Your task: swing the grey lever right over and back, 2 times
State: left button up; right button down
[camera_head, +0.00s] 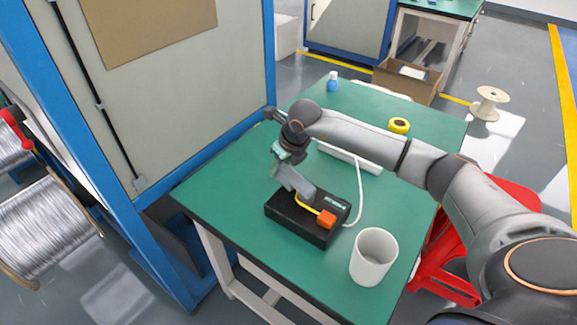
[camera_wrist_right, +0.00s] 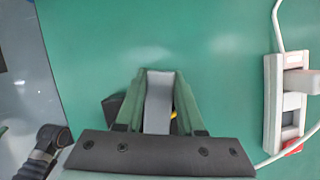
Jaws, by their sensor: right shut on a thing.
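The grey lever (camera_head: 296,184) rises from a black box (camera_head: 292,221) on the green table, leaning up and to the left in the head view. An orange block (camera_head: 326,219) and a yellow wire sit on the box. My right gripper (camera_head: 284,165) is shut on the upper part of the lever. In the right wrist view the lever (camera_wrist_right: 158,105) lies between the green fingers of the gripper (camera_wrist_right: 159,80); most of the box is hidden there. My left gripper is in neither view.
A white cup (camera_head: 373,257) stands right of the box at the front table edge. A white power strip (camera_head: 349,157) with a white cable lies behind the box. A yellow tape roll (camera_head: 399,125) and a small bottle (camera_head: 333,82) are farther back. A blue-framed cabinet (camera_head: 185,110) stands at left.

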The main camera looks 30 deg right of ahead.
jog(key=n, duration=0.1)
jog(key=a+n, duration=0.1)
jog(key=a+n+y+b, duration=0.1)
jog(key=shift+s+a, duration=0.25)
jog(key=a+n, duration=0.1)
jog(key=s+a+n+y+b, duration=0.1)
jog(key=n, duration=0.1)
jog(key=shift+s+a+n+g, duration=0.3)
jog(key=shift+g, duration=0.1)
jog(key=s+a+n, duration=0.1)
jog(key=s+n+g+y+b, duration=0.1)
jog(key=n, duration=0.1)
jog(key=shift+a, duration=0.4)
jog(key=shift+s+a+n+g+y, duration=0.35)
jog(key=shift+s+n, duration=0.35)
jog(key=shift+n, duration=0.3)
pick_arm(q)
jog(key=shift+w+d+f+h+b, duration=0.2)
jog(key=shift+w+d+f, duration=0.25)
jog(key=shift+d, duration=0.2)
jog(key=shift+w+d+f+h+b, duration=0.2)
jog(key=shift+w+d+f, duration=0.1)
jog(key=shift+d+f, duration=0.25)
pick_arm(e)
jog(key=shift+s+a+n, duration=0.15)
jog(key=shift+s+n, duration=0.25)
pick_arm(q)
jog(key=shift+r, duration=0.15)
pick_arm(e)
jog(key=shift+r, duration=0.1)
